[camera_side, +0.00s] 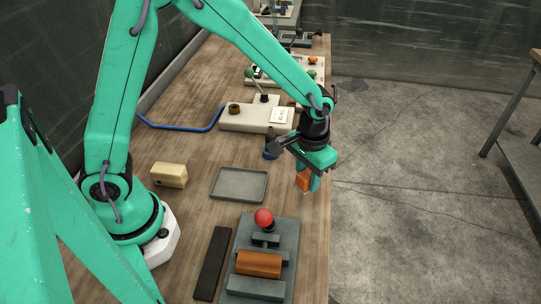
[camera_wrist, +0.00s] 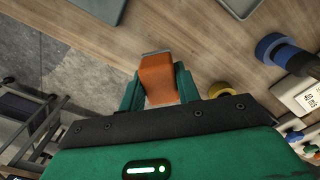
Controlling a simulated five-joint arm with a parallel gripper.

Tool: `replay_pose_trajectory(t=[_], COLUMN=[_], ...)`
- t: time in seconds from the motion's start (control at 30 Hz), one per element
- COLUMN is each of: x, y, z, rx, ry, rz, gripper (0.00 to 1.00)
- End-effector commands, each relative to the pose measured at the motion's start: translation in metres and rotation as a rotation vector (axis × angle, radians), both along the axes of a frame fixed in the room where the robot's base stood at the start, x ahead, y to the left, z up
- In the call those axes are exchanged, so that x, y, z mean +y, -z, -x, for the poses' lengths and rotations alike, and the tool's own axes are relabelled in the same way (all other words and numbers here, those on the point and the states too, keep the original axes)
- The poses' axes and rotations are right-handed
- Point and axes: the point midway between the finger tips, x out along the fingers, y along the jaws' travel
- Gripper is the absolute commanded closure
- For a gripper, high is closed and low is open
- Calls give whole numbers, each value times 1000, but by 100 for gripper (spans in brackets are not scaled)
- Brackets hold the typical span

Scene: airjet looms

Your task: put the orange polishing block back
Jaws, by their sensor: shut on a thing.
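The orange polishing block (camera_side: 303,181) is held between the fingers of my gripper (camera_side: 309,180), above the bench's right edge. In the wrist view the block (camera_wrist: 158,75) sits between the two green fingers of the gripper (camera_wrist: 160,85), which are shut on it. A shallow grey tray (camera_side: 239,185) lies empty on the bench, to the left of the block in the side view. A corner of the tray also shows at the top of the wrist view (camera_wrist: 240,8). Whether the block touches the bench is hard to tell, but it appears raised.
A grey fixture (camera_side: 283,235) with a red ball knob (camera_side: 264,218) and an orange-brown roller (camera_side: 259,264) stands in front. A black bar (camera_side: 212,263) and a tan block (camera_side: 169,175) lie left.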

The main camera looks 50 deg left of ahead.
Motion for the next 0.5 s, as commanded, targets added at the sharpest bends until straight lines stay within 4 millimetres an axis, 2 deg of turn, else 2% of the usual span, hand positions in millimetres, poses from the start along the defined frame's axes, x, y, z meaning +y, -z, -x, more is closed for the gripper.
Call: replay_pose_trajectory(t=[0.33,0.5], x=[5,5], y=[6,20], z=[-5,-5], rx=[0,3], ry=[1,1], rz=[0,-1], gripper=[92,92])
